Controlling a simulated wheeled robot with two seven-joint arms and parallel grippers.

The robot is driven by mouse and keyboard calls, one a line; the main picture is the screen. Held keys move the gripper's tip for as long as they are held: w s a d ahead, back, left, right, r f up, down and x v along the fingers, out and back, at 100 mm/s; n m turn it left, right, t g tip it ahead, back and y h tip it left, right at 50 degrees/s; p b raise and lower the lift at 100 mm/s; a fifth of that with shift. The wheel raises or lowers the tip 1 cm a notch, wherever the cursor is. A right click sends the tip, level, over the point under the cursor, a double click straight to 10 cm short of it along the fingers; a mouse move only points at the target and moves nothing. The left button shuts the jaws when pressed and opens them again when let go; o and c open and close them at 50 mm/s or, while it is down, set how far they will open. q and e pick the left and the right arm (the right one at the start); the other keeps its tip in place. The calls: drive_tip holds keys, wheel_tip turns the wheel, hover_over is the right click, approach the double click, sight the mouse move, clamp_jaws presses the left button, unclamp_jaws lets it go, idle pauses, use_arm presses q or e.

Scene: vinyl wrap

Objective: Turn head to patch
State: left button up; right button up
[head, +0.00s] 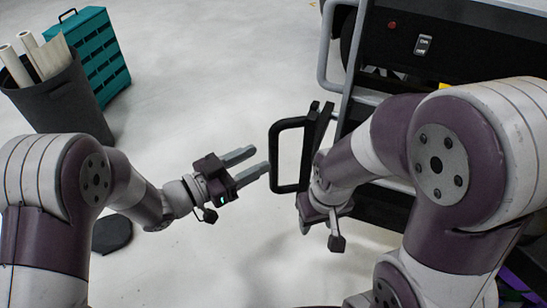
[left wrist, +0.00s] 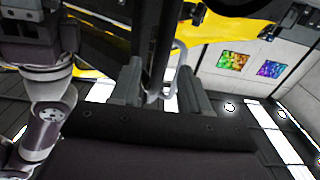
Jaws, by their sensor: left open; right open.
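No patch can be clearly made out in the head view. My left gripper (head: 260,160) is open over the pale floor, its two grey fingers pointing right with nothing between them. In the left wrist view its fingers (left wrist: 160,85) are apart, with a grey curved rail seen beyond. My right gripper (head: 319,112) points up beside a black D-shaped handle (head: 274,155); its dark fingers are apart. I cannot tell whether it touches the handle. In the left wrist view, two small colourful squares, one green-orange (left wrist: 232,62) and one blue-purple (left wrist: 270,69), show on a pale wall.
A dark cart (head: 395,65) with a grey rail (head: 326,50) and a switch stands at the right. A grey bin (head: 60,105) of rolls and a teal crate (head: 98,55) stand at the upper left. The floor between (head: 210,70) is clear.

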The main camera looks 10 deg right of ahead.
sight(274, 149)
use_arm(q)
drive_tip(key=b+x, duration=0.1)
drive_tip(key=x, duration=0.5)
drive_tip(key=shift+c, duration=0.4)
clamp_jaws()
drive_tip(key=shift+w, duration=0.1)
